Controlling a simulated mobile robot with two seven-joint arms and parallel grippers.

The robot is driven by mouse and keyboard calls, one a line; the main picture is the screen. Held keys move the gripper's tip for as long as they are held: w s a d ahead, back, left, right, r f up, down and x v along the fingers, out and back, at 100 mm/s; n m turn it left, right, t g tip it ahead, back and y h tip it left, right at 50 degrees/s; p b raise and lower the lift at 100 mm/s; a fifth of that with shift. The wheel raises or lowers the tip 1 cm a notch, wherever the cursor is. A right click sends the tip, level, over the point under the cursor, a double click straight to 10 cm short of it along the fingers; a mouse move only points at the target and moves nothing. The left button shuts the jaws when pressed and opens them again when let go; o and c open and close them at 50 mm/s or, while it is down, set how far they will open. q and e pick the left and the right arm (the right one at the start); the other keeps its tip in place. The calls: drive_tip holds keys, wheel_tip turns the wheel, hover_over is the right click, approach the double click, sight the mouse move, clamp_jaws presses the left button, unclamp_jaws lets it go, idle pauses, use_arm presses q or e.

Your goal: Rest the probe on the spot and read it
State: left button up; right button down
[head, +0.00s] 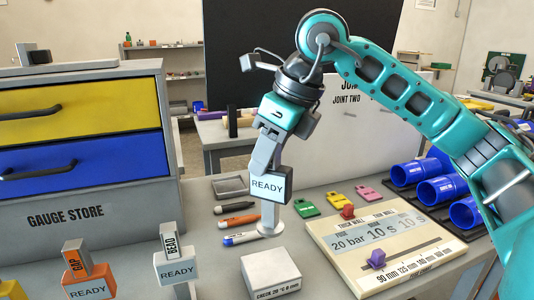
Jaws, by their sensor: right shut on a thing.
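My right gripper (266,152) hangs over the grey bench, shut on the top of a probe with a dark body and a white display (268,185) that reads READY. Two other probes stand at the lower left: an orange one marked GAP (88,275) and a white one marked BEAD (175,266), both reading READY. A white block marked with 20 °C and 0 mm (271,274) lies in front of the post. I cannot make out which place is the spot. My left gripper is out of view.
A settings board with sliders (385,245) lies at the right, with blue pipe pieces (438,190) behind it. Markers (238,222) lie left of the post. Coloured tags (338,199) lie behind the board. A gauge store drawer unit (85,150) stands at the left.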

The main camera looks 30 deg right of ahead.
drive_tip(key=shift+f+b, duration=0.35)
drive_tip(key=shift+f, duration=0.3)
drive_tip(key=b, duration=0.4)
hover_over(267, 223)
drive_tip(key=w, duration=0.1)
drive_tip(key=f, duration=0.4)
drive_tip(key=shift+d+f, duration=0.15)
drive_tip(key=shift+d, duration=0.2)
drive_tip(key=shift+f+b, duration=0.6)
drive_tip(key=shift+f, duration=0.35)
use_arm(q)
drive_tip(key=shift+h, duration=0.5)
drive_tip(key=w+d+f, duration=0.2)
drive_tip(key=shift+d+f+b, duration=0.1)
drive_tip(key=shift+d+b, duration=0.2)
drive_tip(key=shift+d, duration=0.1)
use_arm(e)
drive_tip(key=shift+f, duration=0.35)
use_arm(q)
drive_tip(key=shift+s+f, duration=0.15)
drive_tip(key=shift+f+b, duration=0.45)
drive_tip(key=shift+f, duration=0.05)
use_arm(e)
drive_tip(key=shift+f, duration=0.6)
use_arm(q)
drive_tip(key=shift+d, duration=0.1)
use_arm(e)
drive_tip(key=shift+f, duration=0.1)
drive_tip(key=shift+f, duration=0.1)
